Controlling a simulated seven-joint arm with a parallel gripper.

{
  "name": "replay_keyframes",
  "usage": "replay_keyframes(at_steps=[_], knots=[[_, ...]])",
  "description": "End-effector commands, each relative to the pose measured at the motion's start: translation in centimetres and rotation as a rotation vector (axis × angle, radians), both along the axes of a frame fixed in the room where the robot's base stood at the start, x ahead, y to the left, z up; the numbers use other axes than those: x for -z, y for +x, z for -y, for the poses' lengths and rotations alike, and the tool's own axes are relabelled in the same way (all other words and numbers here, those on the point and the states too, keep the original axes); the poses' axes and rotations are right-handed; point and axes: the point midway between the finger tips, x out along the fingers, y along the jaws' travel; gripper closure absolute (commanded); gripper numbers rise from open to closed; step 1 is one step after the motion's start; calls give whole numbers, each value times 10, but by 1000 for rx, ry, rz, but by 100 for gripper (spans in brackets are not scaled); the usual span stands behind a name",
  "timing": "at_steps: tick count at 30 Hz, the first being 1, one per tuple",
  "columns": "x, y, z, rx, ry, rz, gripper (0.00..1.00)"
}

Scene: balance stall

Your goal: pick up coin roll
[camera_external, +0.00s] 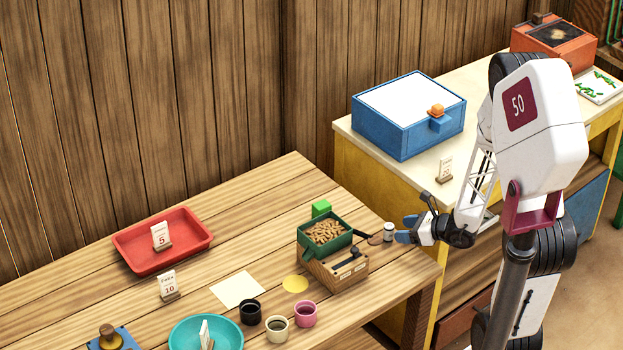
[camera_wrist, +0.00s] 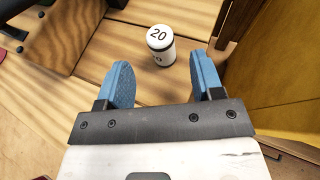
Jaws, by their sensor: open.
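The coin roll is most likely the small white cylinder (camera_wrist: 160,44) marked "20" with dark bands, standing upright on the wooden table in the wrist view. It also shows at the table's right end in the external view (camera_external: 389,230). My gripper (camera_wrist: 160,75) is open, with two blue fingertips spread apart. The cylinder stands just ahead of the gap between the fingertips, and neither finger appears to touch it. In the external view my gripper (camera_external: 408,230) is close to the right of the cylinder.
A wooden box with a green tray of brown pieces (camera_external: 324,232) stands close left of the cylinder. A yellow cabinet (camera_wrist: 278,70) rises close on the right. Farther left are a red tray (camera_external: 135,262), cups (camera_external: 277,330) and a teal bowl (camera_external: 178,338).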

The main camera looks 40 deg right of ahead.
Motion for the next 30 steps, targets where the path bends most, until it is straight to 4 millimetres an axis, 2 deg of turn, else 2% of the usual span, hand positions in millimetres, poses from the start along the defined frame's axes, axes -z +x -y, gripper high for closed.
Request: replay_keyframes(at_steps=[9, 23, 30], knots=[[8, 16, -9, -1, -1, -1, 39], [9, 19, -10, -1, 0, 0, 39], [14, 30, -15, -2, 0, -1, 39]])
